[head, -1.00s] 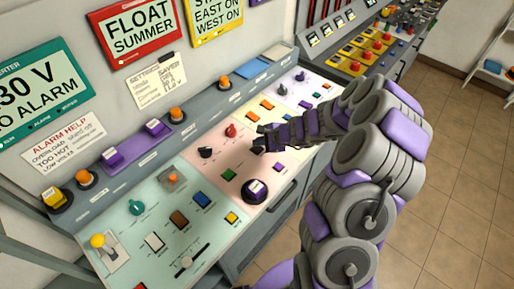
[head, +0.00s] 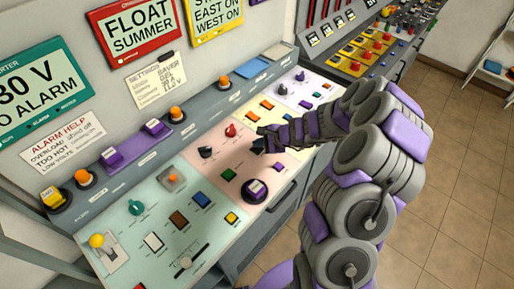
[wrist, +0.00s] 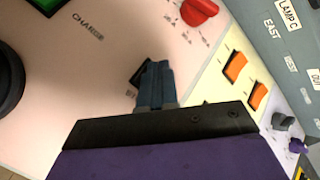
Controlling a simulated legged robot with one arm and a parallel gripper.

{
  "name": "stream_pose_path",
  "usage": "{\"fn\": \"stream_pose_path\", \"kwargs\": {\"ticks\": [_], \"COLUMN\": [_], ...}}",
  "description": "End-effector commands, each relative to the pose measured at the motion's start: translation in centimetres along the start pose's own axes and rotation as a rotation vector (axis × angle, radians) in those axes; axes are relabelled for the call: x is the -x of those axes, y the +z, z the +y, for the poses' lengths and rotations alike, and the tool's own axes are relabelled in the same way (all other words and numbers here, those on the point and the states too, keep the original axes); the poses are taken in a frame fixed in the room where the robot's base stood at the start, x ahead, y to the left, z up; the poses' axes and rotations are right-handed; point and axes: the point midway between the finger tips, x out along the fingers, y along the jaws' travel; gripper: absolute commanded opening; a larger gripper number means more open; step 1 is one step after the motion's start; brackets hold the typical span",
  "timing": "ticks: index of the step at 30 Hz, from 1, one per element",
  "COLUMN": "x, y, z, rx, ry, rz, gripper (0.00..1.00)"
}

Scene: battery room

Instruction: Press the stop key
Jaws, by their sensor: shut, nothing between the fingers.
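My gripper (head: 262,141) is shut and empty, low over the pink section of the sloping control panel (head: 225,150). In the wrist view its closed blue-grey fingers (wrist: 156,82) point at the panel. A small dark key (wrist: 139,74) shows just left of the fingertips and is partly hidden by them. I cannot tell whether they touch it. No readable stop label shows, so I cannot confirm which key is the stop key. A green key (head: 228,174) and a small purple key (head: 279,167) also lie on the pink section.
A red knob (head: 231,130), a black knob (head: 205,152) and a large round dark knob (head: 255,190) stand near my gripper. Orange keys (wrist: 235,67) are on the yellow strip to the right. Signs cover the wall behind. Tiled floor (head: 455,200) is clear at right.

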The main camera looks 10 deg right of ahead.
Motion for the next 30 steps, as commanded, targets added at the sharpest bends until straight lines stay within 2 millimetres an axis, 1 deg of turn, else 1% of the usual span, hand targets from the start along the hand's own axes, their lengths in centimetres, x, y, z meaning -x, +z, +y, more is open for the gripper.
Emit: {"fn": "stream_pose_path", "kwargs": {"ticks": [30], "x": [-0.66], "y": [-0.48], "z": [0.46], "rx": [-0.001], "ry": [0.0], "rz": [0.0], "gripper": [0.0]}}
